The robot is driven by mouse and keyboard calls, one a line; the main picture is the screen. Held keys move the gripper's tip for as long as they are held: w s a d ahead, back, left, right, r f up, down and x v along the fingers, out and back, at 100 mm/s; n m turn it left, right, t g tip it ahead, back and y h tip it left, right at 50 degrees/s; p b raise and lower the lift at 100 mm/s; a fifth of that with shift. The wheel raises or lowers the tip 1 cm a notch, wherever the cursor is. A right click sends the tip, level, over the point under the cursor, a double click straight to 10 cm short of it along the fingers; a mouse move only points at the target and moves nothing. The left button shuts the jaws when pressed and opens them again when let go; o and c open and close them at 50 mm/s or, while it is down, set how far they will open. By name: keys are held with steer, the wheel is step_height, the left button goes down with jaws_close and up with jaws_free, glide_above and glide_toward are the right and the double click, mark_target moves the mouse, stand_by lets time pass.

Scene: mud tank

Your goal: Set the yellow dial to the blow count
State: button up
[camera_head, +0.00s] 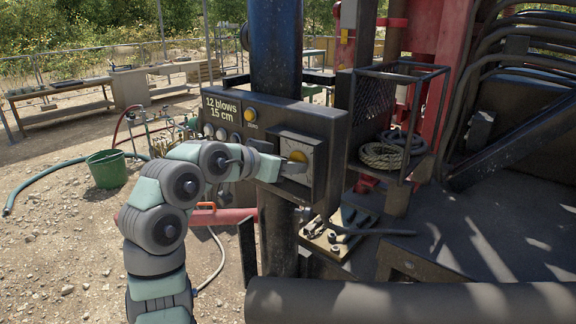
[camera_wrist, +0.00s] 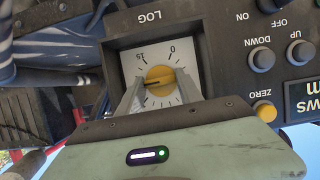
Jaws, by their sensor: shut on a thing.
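The yellow dial (camera_wrist: 160,81) sits on a white scale plate (camera_wrist: 189,60) in a dark square housing marked LOG. The wrist view is upside down; "0" and "15" show on the scale. A dark line on the dial points to the picture's left, on the side of the "15"; I cannot read its exact tick. My gripper (camera_wrist: 160,90) is shut on the dial, a finger on each side, hiding part of the scale. In the head view, my gripper (camera_head: 294,164) reaches the dial (camera_head: 298,157) from the left. The panel (camera_head: 275,108) reads "12 blows 15 cm".
A wire basket (camera_head: 400,75) with rope (camera_head: 381,155) stands right of the panel. A red pipe (camera_head: 215,216) lies below my arm.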

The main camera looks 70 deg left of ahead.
steer(key=shift+f, duration=0.3)
steer(key=o, duration=1.4)
steer(key=shift+w+r, duration=0.1)
steer(key=shift+r, duration=0.1)
steer(key=shift+c, duration=0.2)
steer(key=v, duration=1)
steer(key=shift+s, duration=0.35)
steer(key=shift+d+r, duration=0.15)
